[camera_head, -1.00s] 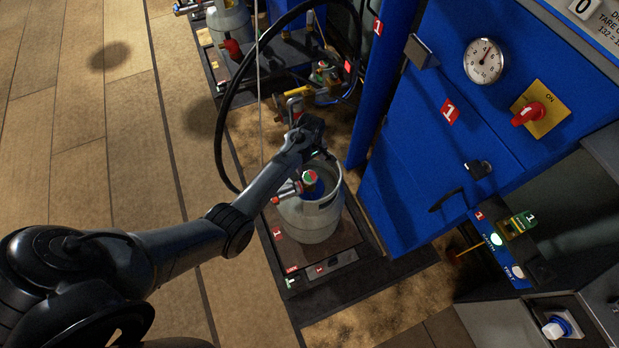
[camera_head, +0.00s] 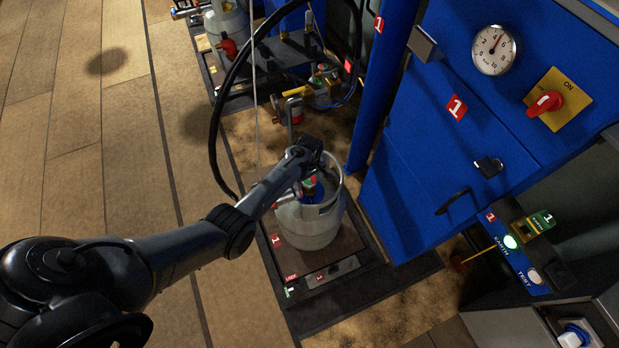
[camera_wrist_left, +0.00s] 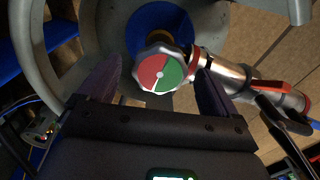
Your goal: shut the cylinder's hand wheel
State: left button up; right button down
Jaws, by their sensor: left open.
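The grey gas cylinder (camera_head: 309,222) stands upright on a dark scale platform (camera_head: 350,243). Its hand wheel (camera_head: 310,181) is on top, partly hidden by my left arm in the head view. In the left wrist view the hand wheel (camera_wrist_left: 163,76) has a red and green face with a white line. My left gripper (camera_wrist_left: 155,85) is open, one finger on each side of the hand wheel, with gaps visible. How deep the fingers reach around it I cannot tell. A silver coupling (camera_wrist_left: 228,72) joins the valve on the right. My right gripper is not in view.
A round collar (camera_wrist_left: 42,60) surrounds the valve. A black hose (camera_head: 214,130) loops beside the cylinder. A blue cabinet (camera_head: 430,140) with a gauge (camera_head: 494,50) and red switch (camera_head: 545,103) stands right. Another cylinder (camera_head: 228,22) stands behind. The floor (camera_head: 80,130) at left is clear.

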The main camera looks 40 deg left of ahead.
pick_arm(q)
jog(key=c, duration=1)
jog(key=shift+c, duration=0.2)
